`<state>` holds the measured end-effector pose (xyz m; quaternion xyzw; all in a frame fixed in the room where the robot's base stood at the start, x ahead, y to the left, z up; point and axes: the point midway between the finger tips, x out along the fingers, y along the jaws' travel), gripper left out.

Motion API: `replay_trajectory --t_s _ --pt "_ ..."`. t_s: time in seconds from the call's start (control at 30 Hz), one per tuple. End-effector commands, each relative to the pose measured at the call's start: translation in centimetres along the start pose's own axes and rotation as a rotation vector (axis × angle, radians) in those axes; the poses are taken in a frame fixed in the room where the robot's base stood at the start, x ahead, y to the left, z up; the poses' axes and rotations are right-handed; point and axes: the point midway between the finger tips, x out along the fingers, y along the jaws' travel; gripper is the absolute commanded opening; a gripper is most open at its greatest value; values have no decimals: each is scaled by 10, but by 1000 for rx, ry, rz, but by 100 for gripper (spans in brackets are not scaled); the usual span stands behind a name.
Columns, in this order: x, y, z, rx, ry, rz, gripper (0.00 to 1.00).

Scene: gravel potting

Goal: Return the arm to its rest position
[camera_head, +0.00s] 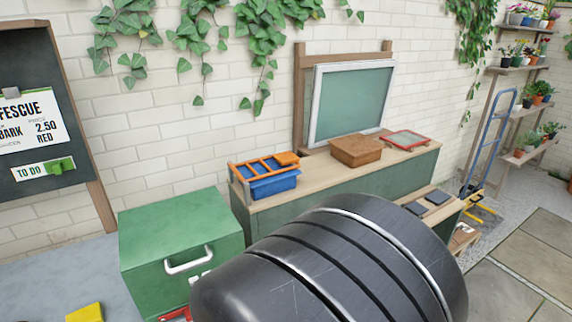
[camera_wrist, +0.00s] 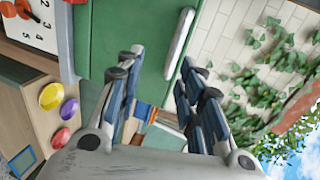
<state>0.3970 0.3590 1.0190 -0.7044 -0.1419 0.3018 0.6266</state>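My gripper (camera_wrist: 160,62) shows in the wrist view with its two blue-grey jointed fingers spread apart. It is open, and nothing is held between the fingers. The wrist picture is turned sideways. A green surface with a long white handle (camera_wrist: 180,42) lies beyond the fingertips. In the head view my dark, rounded arm link fills the lower middle and hides part of the bench; the gripper itself does not show there.
A green chest (camera_head: 180,230) stands left of the wooden-topped bench (camera_head: 310,190). The bench holds a blue crate (camera_head: 272,187), a brown box (camera_head: 356,152) and a red-framed tray (camera_head: 406,139). A blue hand truck (camera_head: 489,140) leans at right. Paving at lower right looks clear.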

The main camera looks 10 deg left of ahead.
Motion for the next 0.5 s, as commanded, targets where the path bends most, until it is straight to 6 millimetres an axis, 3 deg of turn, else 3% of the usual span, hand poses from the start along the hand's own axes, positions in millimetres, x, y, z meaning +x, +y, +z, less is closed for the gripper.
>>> replay_trajectory --t_s 0.17,0.27,0.37,0.5 --pt "-12 -19 -55 -146 55 120 35" --pt "-33 -27 -94 -279 70 234 35" --pt "-66 -31 -130 -416 63 355 35" --pt "-127 -31 -170 -600 24 529 35"
